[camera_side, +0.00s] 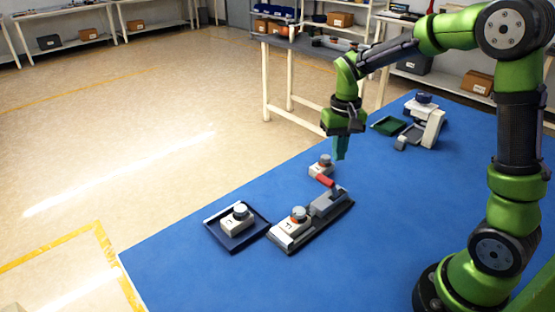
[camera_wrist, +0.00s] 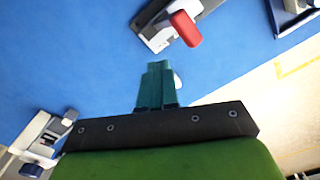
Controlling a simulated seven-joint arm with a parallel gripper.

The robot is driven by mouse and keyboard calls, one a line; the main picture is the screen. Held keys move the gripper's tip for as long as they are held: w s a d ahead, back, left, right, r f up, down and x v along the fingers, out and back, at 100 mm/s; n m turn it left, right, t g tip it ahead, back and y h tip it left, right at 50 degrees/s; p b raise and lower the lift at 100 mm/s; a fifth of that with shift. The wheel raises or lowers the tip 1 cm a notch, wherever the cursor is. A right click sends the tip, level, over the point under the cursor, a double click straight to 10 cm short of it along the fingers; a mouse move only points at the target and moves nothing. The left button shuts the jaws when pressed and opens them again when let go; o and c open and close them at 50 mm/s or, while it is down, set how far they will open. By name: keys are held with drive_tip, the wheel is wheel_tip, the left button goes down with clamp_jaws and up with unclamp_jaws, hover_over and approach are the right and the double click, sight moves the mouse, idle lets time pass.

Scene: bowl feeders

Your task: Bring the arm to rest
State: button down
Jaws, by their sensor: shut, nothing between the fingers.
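My gripper (camera_side: 340,155) hangs from my green arm above the blue table (camera_side: 390,220), with its teal fingers pointing down. The fingers are shut with nothing between them. In the wrist view the closed fingertips (camera_wrist: 157,66) show over bare blue surface. A small whitish piece shows just beside the fingers and is mostly hidden. In the side view the gripper is apart from the things on the table, above and behind the feeder with the red handle (camera_side: 325,181).
A dark tray (camera_side: 219,236) holds a white block with a round knob. A similar block (camera_side: 320,167) stands behind the feeder, and another sits on it. A green tray (camera_side: 388,126) and a white device (camera_side: 432,130) stand farther back. Open blue surface lies at right.

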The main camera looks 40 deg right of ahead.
drive_tip(key=shift+r, duration=0.75)
drive_tip(key=s+a+r+n+t+y, duration=0.2)
drive_tip(key=s+a+r+t, duration=0.5)
drive_tip(key=s, duration=0.7)
drive_tip(key=shift+a+r, duration=1.1)
drive_tip(key=shift+a, duration=0.6)
drive_tip(key=shift+s, duration=0.1)
